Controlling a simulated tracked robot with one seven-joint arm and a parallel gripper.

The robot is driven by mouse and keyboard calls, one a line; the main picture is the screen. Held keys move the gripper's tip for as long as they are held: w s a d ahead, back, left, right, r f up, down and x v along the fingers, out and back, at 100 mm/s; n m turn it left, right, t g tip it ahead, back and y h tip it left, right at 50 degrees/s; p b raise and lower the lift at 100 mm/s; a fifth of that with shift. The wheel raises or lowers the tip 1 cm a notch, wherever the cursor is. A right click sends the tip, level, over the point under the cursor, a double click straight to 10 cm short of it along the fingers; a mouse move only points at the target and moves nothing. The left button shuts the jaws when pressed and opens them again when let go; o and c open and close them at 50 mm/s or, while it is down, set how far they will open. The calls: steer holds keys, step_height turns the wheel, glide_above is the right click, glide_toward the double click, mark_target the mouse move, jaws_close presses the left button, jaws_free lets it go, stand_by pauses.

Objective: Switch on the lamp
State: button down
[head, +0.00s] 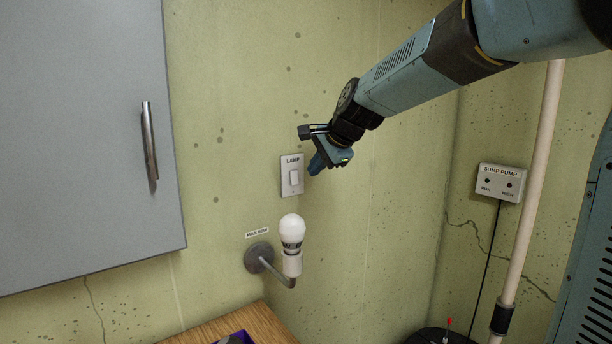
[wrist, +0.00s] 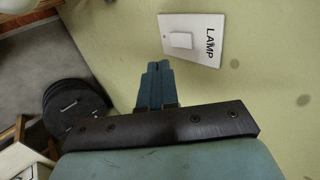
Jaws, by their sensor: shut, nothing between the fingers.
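The lamp switch (head: 292,176) is a light plate with a white rocker, labelled LAMP, on the green wall. It also shows in the wrist view, with its rocker (wrist: 181,40) just above and right of my fingertips. The lamp (head: 292,229) is a white bulb in a white socket on a bent wall arm, below the switch; I cannot tell from its white look whether it is lit. My gripper (head: 315,167) is just right of the switch plate in the head view. Its blue fingers (wrist: 158,68) are shut together and empty. A small gap to the rocker seems to show.
A grey cabinet (head: 80,130) with a metal handle hangs on the left. A wooden top (head: 225,327) lies below the lamp. A sump pump box (head: 500,183) and a pale pipe (head: 533,190) are at the right. The wall around the switch is clear.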

steer(key=v, duration=0.6)
steer(key=shift+s+a, duration=0.1)
steer(key=shift+s, duration=0.05)
steer(key=shift+s+f, duration=0.1)
steer(key=shift+f, duration=0.6)
stand_by(0.3)
